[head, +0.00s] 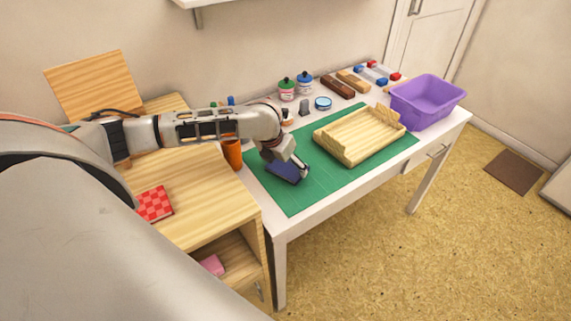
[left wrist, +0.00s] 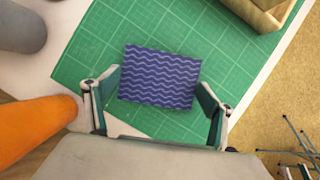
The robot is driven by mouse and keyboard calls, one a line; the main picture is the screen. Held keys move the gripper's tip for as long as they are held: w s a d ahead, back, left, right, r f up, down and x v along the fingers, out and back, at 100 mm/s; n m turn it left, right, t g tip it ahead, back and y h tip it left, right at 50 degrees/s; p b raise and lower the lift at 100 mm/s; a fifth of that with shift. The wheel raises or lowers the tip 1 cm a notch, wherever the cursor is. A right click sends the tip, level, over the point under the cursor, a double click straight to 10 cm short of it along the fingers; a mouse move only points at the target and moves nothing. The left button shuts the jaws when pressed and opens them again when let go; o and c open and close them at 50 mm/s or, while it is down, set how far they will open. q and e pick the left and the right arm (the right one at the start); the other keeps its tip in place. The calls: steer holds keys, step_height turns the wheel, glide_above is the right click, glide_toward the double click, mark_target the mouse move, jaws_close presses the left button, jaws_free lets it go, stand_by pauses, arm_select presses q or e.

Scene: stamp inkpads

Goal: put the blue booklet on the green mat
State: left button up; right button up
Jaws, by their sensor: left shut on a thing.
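The blue booklet (head: 281,174) has a pale wavy pattern, which shows in the left wrist view (left wrist: 160,72). It is over the left part of the green mat (head: 310,198); whether it touches the mat I cannot tell. My left gripper (head: 291,167) is shut on the booklet, with one finger at each side of it in the left wrist view (left wrist: 161,90). The gripper hides part of the booklet in the head view.
A wooden tray (head: 350,152) stands on the right part of the mat. An orange cup (head: 232,153) is close to the mat's left edge. A purple bin (head: 424,105) stands at the table's right end. Ink jars (head: 287,88) and stamps line the back. The mat's front is bare.

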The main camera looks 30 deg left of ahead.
arm_select(q)
steer(key=o, duration=1.2)
steer(key=shift+f, duration=0.1)
steer(key=shift+c, duration=0.2)
steer(key=p+v, duration=0.2)
steer(key=v, duration=1)
